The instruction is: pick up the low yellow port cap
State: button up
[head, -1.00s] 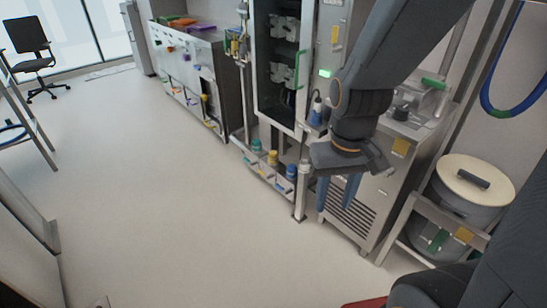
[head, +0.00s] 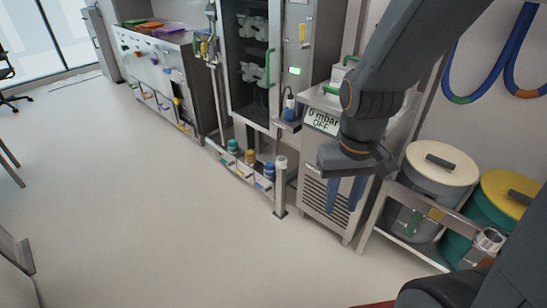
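A small yellow cap (head: 250,157) sits low on the floor-level rail in front of the tall cabinet, between a teal cap (head: 232,147) and a blue one (head: 269,170). It is small in the head view, and its exact fit on the port cannot be told. My gripper (head: 344,195) hangs fingers down in front of the vented steel unit, to the right of the yellow cap and apart from it. Its two blue fingers are spread, with nothing seen between them.
A white-topped post (head: 281,185) stands at the right end of the rail. A vented unit with a "0 mbar OFF" display (head: 322,120) is behind my gripper. A cream-lidded bin (head: 442,165) and a yellow-lidded bin (head: 511,195) stand in a rack at right.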

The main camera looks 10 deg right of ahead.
aim_at(250, 154)
jog(key=z, duration=0.35)
jog(key=k, duration=0.4)
jog(key=u, duration=0.5)
jog(key=i, duration=0.7)
jog(key=u, duration=1)
jog(key=i, duration=1.95)
jog(key=z, duration=1.4)
jog(key=i, duration=0.6)
jog(key=z, duration=0.7)
